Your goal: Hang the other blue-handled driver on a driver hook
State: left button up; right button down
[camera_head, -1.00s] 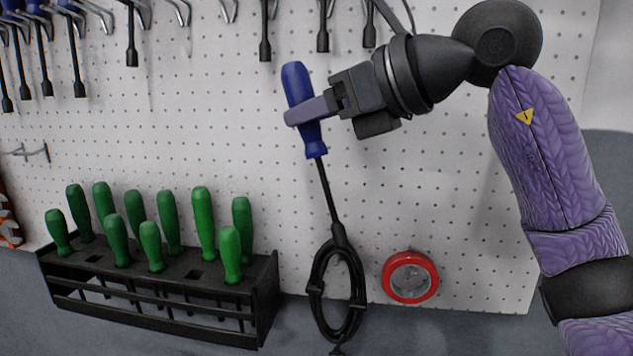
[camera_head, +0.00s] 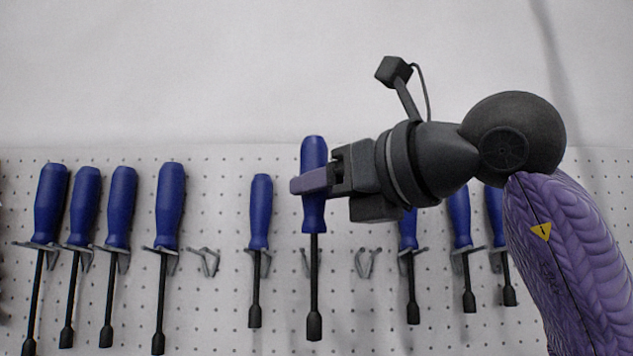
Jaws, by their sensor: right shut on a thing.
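My right gripper (camera_head: 316,180) is shut on the handle of a blue-handled driver (camera_head: 314,222). The driver hangs upright from the jaws, shaft down, in front of the pegboard. Its shaft passes in front of a driver hook (camera_head: 305,262), which is partly hidden behind it. An empty driver hook (camera_head: 365,262) shows just right of it, and another empty hook (camera_head: 205,262) shows farther left. A hung blue-handled driver (camera_head: 260,212) is close on the left of the held one. My left gripper is not in view.
Several blue-handled drivers hang at the left, one of them here (camera_head: 170,200). More hang at the right, including one (camera_head: 459,217), partly hidden behind my right arm. The pegboard (camera_head: 220,300) has a plain pale wall (camera_head: 200,70) above it.

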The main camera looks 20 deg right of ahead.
jog(key=shift+w+f+p, duration=0.1)
jog(key=shift+w+p, duration=0.25)
jog(key=shift+w, duration=0.7)
jog(key=shift+w+d+f, duration=0.15)
jog(key=shift+w+d, duration=0.2)
jog(key=shift+w, duration=0.3)
jog(key=shift+w+d+f+p, duration=0.1)
jog(key=shift+w+d+p, duration=0.15)
jog(key=shift+w+p, duration=0.55)
jog(key=shift+w+d+f+p, duration=0.1)
jog(key=shift+w+d+p, duration=0.25)
jog(key=shift+w, duration=0.8)
jog(key=shift+w+f, duration=0.2)
jog(key=shift+w, duration=0.15)
jog(key=shift+f, duration=0.25)
